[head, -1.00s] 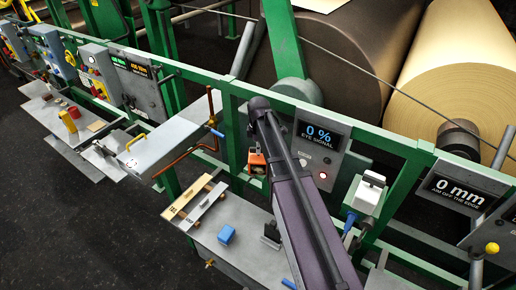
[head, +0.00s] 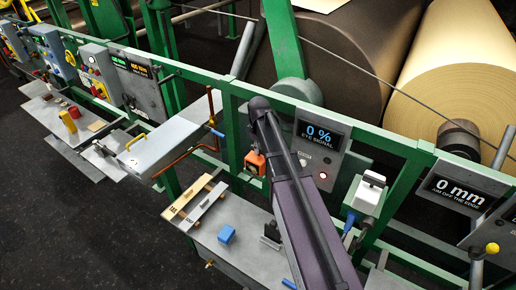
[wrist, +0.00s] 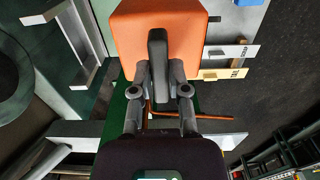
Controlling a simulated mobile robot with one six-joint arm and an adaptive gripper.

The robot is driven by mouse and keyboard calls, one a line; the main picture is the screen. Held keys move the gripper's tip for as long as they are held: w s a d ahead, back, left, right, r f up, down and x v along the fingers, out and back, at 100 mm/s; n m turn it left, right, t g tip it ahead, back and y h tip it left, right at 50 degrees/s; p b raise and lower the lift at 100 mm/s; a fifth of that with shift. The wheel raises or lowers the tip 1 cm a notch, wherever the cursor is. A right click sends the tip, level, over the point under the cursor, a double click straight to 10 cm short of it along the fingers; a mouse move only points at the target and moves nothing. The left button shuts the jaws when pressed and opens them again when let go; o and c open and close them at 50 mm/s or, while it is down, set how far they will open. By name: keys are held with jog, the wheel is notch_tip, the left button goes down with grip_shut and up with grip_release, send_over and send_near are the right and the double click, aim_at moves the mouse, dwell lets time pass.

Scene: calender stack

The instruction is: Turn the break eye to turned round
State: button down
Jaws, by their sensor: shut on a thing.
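The break eye appears to be the orange block (head: 255,162) on the green rail, left of the eye signal panel, in the head view. In the wrist view its orange face (wrist: 188,42) is close ahead, with a dark upright bar (wrist: 157,45) on it. My gripper (wrist: 160,75) is shut on this dark bar, one finger on each side. In the head view my arm hides the fingers and part of the block. The eye signal display (head: 320,134) reads 0 %.
A grey shelf below holds a blue block (head: 226,235) and two labelled strips (head: 199,205). A copper-coloured pipe (head: 183,163) bends left of the block. A white device (head: 367,193) stands right of my arm. Large rolls (head: 460,70) fill the back.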

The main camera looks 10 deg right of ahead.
jog(key=c, duration=0.6)
grip_release()
